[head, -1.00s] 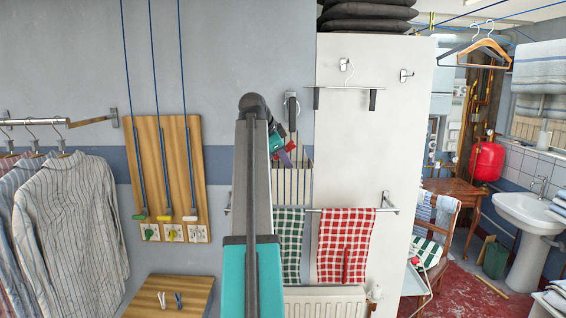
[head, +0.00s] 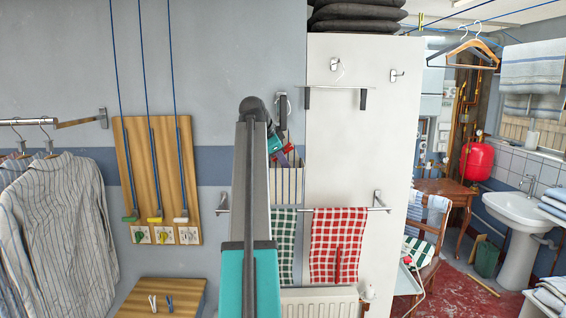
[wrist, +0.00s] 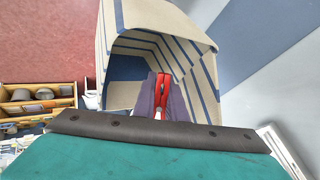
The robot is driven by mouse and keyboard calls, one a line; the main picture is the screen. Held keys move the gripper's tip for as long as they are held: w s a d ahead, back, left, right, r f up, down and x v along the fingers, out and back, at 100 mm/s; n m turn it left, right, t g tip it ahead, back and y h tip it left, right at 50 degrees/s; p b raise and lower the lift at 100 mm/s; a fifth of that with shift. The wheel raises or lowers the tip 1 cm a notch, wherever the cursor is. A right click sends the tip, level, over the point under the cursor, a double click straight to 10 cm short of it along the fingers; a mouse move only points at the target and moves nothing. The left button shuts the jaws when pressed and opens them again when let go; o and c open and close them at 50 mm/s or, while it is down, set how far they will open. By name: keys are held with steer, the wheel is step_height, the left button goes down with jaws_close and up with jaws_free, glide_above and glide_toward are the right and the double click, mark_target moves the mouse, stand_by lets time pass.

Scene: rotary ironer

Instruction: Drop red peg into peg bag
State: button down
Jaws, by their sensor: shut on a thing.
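The peg bag (head: 286,186) is a beige bag with dark blue stripes, hanging on the wall left of the white panel. In the wrist view the bag (wrist: 205,65) is seen from above with its mouth open. My gripper (wrist: 162,98) is shut on the red peg (wrist: 162,84) and holds it over the bag's mouth. In the head view the red peg (head: 289,147) shows just above the bag's top edge, and my own arm partly hides the gripper and bag. I cannot tell how deep the peg's tip reaches.
Below the bag hang a green checked towel (head: 285,240) and a red checked towel (head: 338,225) on a rail, with a red strip-like object (head: 337,262) on the latter. A radiator (head: 318,301) is underneath. A wooden board (head: 145,170) with cords is left.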

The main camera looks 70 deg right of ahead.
mark_target(274, 160)
stand_by(0.3)
steer(key=c, duration=1.2)
jaws_free()
steer(key=shift+a, duration=0.15)
steer(key=shift+w+a+r+p, duration=0.15)
steer(key=shift+w+a+r, duration=0.1)
steer(key=shift+a, duration=0.65)
steer(key=shift+w+a+r+p, duration=0.15)
steer(key=shift+w+a+r, duration=0.1)
steer(key=shift+a, duration=0.65)
steer(key=shift+w+a+r+p, duration=0.15)
steer(key=shift+w+a+r, duration=0.1)
steer(key=shift+a, duration=0.65)
